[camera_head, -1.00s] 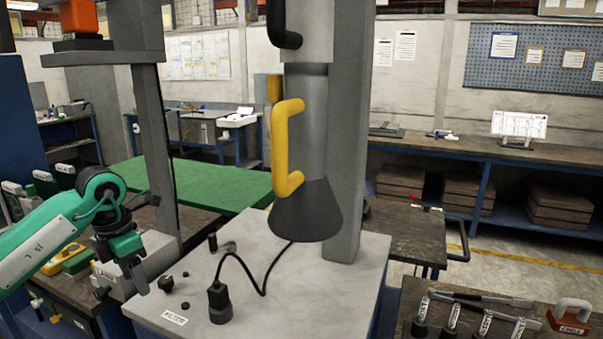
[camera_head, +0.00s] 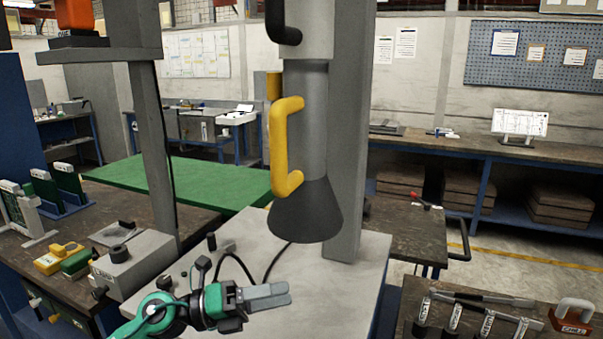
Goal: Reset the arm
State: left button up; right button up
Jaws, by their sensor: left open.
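The microscope arm is a grey vertical tube (camera_head: 312,120) ending in a dark cone (camera_head: 305,212). A yellow C-shaped handle (camera_head: 281,150) sits on the tube's left side, and a black handle (camera_head: 283,25) is higher up. The cone hangs above the light grey bench top (camera_head: 345,275). My left gripper (camera_head: 288,295) is over the front of that bench top, below the cone and apart from both handles. Its fingers point right and hold nothing that I can see. The gap between the fingers is hard to make out from this angle. My right gripper is out of view.
A grey column (camera_head: 350,130) stands right behind the tube. A black cable (camera_head: 276,262) runs over the bench top. A grey box (camera_head: 135,265) and a yellow meter (camera_head: 58,258) are at left.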

pick_arm(q)
jog(key=w+a+f+n+t+y, duration=0.1)
jog(key=a+n+t+y, duration=0.3)
jog(key=n+t, duration=0.5)
jog(key=w+a+f+n+t+y, duration=0.1)
jog(key=a+n+t+y, duration=0.2)
jog(key=n+t, duration=0.7)
jog(key=s+a+f+n+g+y, duration=0.35)
jog(key=a+f+n+y, duration=0.2)
jog(key=f+n, duration=0.25)
jog(key=s+a+f+n+g+y, duration=0.2)
jog(key=a+f+n+g+y, duration=0.2)
jog(key=f+n+y, duration=0.35)
jog(key=s+a+f+n+g+h, duration=0.1)
jog(key=s+f+n+g, duration=0.1)
jog(key=s+f+g, duration=0.7)
jog(key=s+a+f+n+g, duration=0.1)
jog(key=s+f+n+g, duration=0.1)
jog(key=s+f, duration=0.8)
jog(key=s+f+g, duration=0.1)
jog(key=s+f, duration=0.2)
jog(key=f, duration=2.2)
jog(key=s+a+f+g+p, duration=0.1)
jog(key=s+a+f, duration=0.2)
jog(key=s+f, duration=1.7)
jog(key=shift+p, duration=0.35)
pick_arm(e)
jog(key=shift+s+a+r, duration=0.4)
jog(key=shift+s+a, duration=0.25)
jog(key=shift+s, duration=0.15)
